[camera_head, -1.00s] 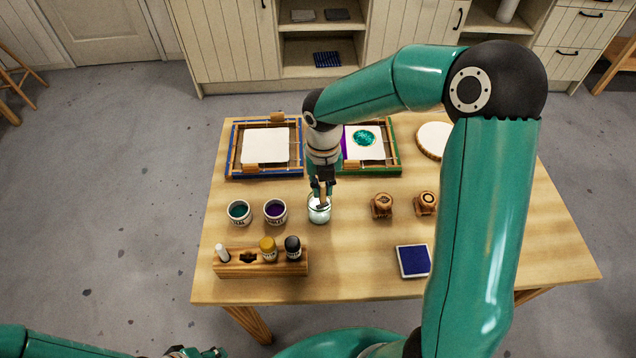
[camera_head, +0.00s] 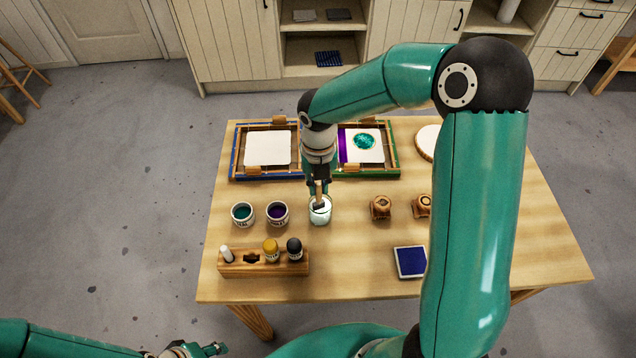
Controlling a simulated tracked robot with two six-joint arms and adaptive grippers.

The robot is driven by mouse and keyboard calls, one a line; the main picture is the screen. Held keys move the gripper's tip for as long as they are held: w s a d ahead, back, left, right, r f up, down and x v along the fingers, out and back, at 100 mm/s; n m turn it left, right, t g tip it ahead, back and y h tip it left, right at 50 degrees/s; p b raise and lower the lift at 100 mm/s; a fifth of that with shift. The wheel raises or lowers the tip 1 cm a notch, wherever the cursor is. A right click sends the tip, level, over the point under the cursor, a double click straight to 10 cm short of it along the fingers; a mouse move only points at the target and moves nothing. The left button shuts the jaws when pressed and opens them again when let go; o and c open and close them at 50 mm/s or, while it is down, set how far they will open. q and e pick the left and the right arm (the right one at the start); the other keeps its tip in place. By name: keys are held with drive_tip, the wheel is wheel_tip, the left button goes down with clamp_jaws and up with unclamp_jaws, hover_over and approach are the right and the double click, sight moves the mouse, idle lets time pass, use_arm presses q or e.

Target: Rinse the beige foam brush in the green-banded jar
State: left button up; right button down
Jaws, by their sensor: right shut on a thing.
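My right gripper (camera_head: 318,187) is above the glass jar and shut on the foam brush (camera_head: 319,201). The brush points down, with its lower end at or inside the jar's mouth. A tan handle and a darker grey part show; the beige foam cannot be made out. The jar (camera_head: 320,218) is clear, holds pale liquid and stands on the table; a green band is hard to make out at this size. My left gripper (camera_head: 210,349) is at the bottom left, off the table; its fingers are too small to read.
Teal (camera_head: 242,214) and purple (camera_head: 277,214) paint pots stand left of the jar. A wooden rack (camera_head: 235,268) with bottles is in front. Two framed screens (camera_head: 234,160) (camera_head: 396,160) lie behind. Wooden stamps (camera_head: 381,208) and a blue ink pad (camera_head: 410,262) are right.

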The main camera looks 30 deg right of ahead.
drive_tip(key=shift+d+r+p, duration=0.15)
drive_tip(key=shift+r+p, duration=0.85)
drive_tip(key=shift+r, duration=0.4)
drive_tip(key=shift+d+r, duration=0.1)
drive_tip(key=shift+r, duration=1)
